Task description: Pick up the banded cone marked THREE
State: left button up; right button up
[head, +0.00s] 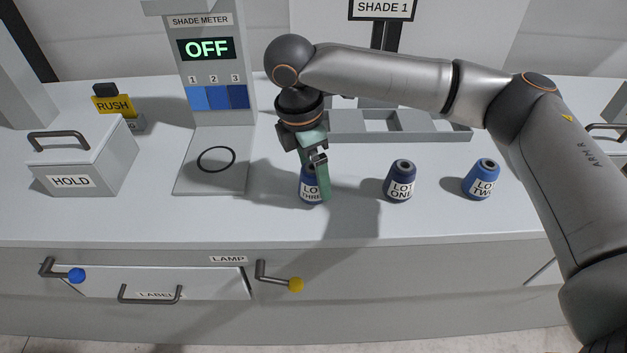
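The cone marked THREE (307,190) is blue with a white label and stands upright on the grey counter (250,222). My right gripper (318,182) points down at it from above, with a green finger in front of the cone's right side. The other finger is hidden, so I cannot tell whether the gripper is open or shut on the cone. Cone LOT ONE (400,182), dark blue, and cone LOT TWO (481,180), brighter blue, stand to the right. My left gripper is not in view.
The shade meter (208,75) reads OFF above a plate with a black ring (216,160). A HOLD box (90,160) and a yellow RUSH tag (113,105) are at left. A grey compartment rack (405,125) lies behind the cones. The front counter strip is clear.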

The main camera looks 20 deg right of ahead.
jog(key=c, duration=1.3)
jog(key=shift+c, duration=0.6)
jog(key=shift+r, duration=0.1)
